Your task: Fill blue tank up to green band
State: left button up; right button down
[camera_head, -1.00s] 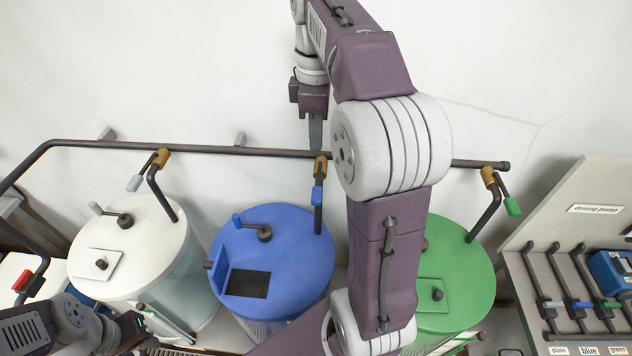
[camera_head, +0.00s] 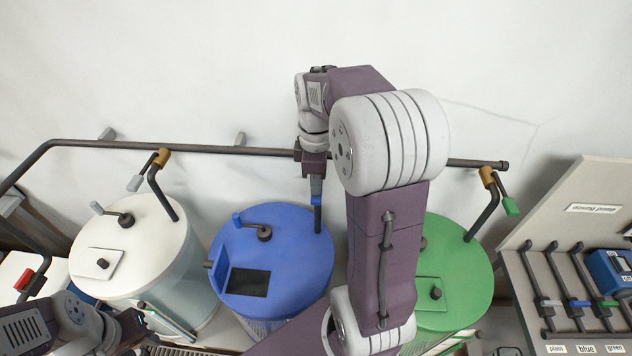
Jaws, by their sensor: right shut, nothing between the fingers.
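The blue tank (camera_head: 292,255) stands in the middle, seen from above, with a dark square opening in its lid. Its water level and any green band are hidden from this view. My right gripper (camera_head: 316,187) is shut and empty, pointing down at the blue-tipped valve handle (camera_head: 317,201) above the tank's back edge. I cannot tell whether it touches the handle. The gripper hides the valve's orange body. My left gripper (camera_head: 138,330) is low at the left, in front of the white tank; its fingers are not clear.
A dark supply pipe (camera_head: 220,150) runs along the wall behind the tanks. The white tank (camera_head: 140,245) is at left, the green tank (camera_head: 465,265) at right, partly behind my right arm. A dosing pump panel (camera_head: 585,205) is far right. A red-handled valve (camera_head: 24,281) is far left.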

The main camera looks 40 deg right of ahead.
aim_at(316, 198)
jog(key=shift+a, duration=0.1)
jog(key=shift+f, duration=0.25)
jog(key=f+b, duration=0.2)
jog(key=b, duration=0.1)
jog(key=f+t+b, duration=0.1)
jog(key=shift+s+h, duration=0.25)
jog(key=shift+h, duration=0.15)
jog(key=shift+s+a, duration=0.35)
jog(key=shift+d+f, duration=0.1)
jog(key=shift+f, duration=0.1)
dwell(6.3)
